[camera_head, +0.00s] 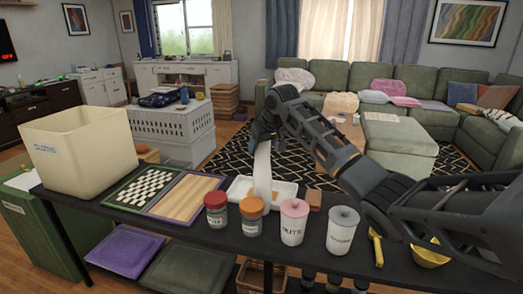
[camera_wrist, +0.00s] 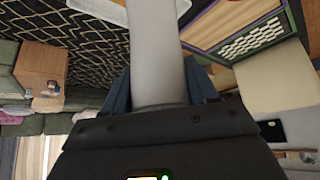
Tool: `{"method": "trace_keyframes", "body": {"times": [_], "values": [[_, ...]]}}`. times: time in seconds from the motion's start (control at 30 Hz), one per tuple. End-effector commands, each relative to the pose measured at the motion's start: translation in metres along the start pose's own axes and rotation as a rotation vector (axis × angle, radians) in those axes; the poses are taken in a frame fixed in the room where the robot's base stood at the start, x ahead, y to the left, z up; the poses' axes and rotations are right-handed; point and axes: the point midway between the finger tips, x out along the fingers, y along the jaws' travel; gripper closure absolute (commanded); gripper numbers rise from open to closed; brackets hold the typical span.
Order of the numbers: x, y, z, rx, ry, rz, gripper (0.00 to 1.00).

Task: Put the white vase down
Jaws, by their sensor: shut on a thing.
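The white vase (camera_head: 262,172) is tall and slim and stands upright in the head view. It is above or on the white tray (camera_head: 284,193) at the middle of the dark table (camera_head: 310,228); I cannot tell if its base touches. My gripper (camera_head: 262,135) is shut on its upper part. In the wrist view the vase (camera_wrist: 155,45) fills the space between the blue fingers of my gripper (camera_wrist: 160,90). The vase's top is hidden by the gripper, and its base is partly hidden by a jar.
Jars with red (camera_head: 216,209), orange (camera_head: 250,216), pink (camera_head: 292,221) and grey (camera_head: 341,230) lids line the front edge. A checkered board (camera_head: 150,188), a wooden board (camera_head: 185,194) and a large cream bin (camera_head: 80,150) are left. A yellow-handled tool (camera_head: 376,246) and yellow bowl (camera_head: 430,254) are right.

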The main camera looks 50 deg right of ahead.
Motion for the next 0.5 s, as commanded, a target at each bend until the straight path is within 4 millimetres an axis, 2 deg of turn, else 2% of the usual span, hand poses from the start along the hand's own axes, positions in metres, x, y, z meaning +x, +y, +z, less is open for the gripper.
{"method": "trace_keyframes", "body": {"times": [0.17,0.5], "values": [[0.015,0.0,0.009,0.0,0.004,0.0,1.0],[0.017,0.0,0.01,0.0,0.004,0.0,1.0]]}}
